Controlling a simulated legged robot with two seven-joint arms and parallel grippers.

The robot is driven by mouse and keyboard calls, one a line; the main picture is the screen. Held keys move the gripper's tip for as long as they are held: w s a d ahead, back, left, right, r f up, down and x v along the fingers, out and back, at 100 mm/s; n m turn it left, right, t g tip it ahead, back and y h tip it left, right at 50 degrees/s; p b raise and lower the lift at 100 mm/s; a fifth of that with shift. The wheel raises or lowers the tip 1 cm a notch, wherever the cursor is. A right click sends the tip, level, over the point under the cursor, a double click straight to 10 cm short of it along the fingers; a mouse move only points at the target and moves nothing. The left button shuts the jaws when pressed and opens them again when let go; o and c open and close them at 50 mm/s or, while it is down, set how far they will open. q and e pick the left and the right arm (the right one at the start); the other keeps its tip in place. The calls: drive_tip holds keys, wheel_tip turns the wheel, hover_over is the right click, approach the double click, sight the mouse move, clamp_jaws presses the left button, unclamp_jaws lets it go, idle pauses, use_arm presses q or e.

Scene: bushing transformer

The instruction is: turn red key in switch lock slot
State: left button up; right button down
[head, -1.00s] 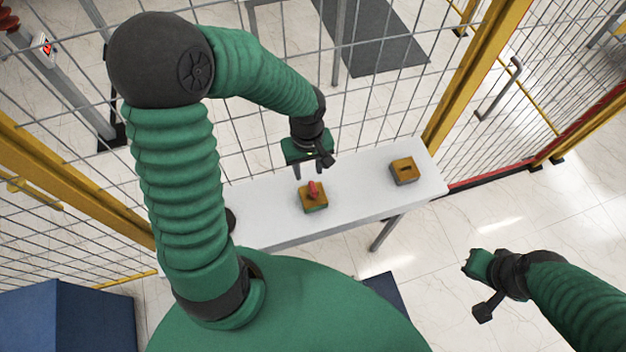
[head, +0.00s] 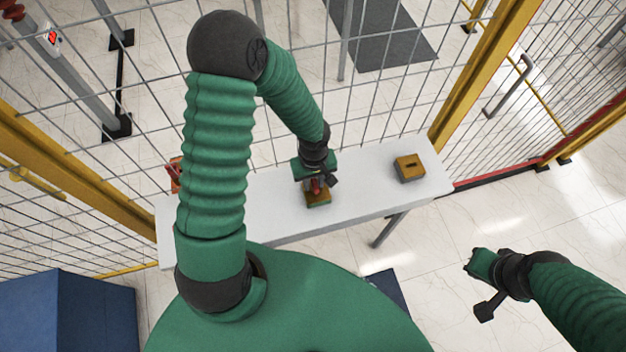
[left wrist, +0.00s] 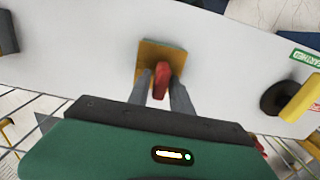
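The red key (head: 316,186) stands upright in an orange-brown switch lock block (head: 318,201) on the white table. In the left wrist view the key (left wrist: 161,80) shows between my left gripper's two grey fingers (left wrist: 161,92), with the block (left wrist: 160,55) beyond. The fingers are on both sides of the key and look slightly apart from it; contact is hard to judge. In the head view my left gripper (head: 315,182) is over the block and partly hides the key. My right gripper (head: 484,285) is away from the table at the right, over the floor; its finger opening is unclear.
A second block with a dark slot (head: 409,166) sits at the table's (head: 265,205) right end. A yellow part with a black round base (left wrist: 300,98) is on the table in the left wrist view. Wire mesh fencing (head: 130,190) runs behind the table.

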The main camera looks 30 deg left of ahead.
use_arm(q)
drive_tip(key=shift+d, duration=0.4)
clamp_jaws()
drive_tip(key=shift+d+r, duration=0.1)
drive_tip(key=shift+d, duration=0.15)
drive_tip(key=shift+s+a, duration=0.1)
drive_tip(key=shift+a, duration=0.1)
drive_tip(key=shift+a+n+b, duration=0.15)
drive_tip(key=shift+n+b, duration=0.45)
drive_tip(key=shift+n, duration=0.4)
drive_tip(key=n+b, duration=0.1)
drive_tip(key=n, duration=0.2)
drive_tip(key=shift+s+n, duration=0.15)
drive_tip(key=shift+n, duration=0.35)
use_arm(e)
drive_tip(key=shift+s+d+f, duration=0.1)
drive_tip(key=shift+d+f, duration=0.15)
drive_tip(key=shift+f, duration=0.4)
drive_tip(key=shift+d+f, duration=0.25)
drive_tip(key=shift+f, duration=0.35)
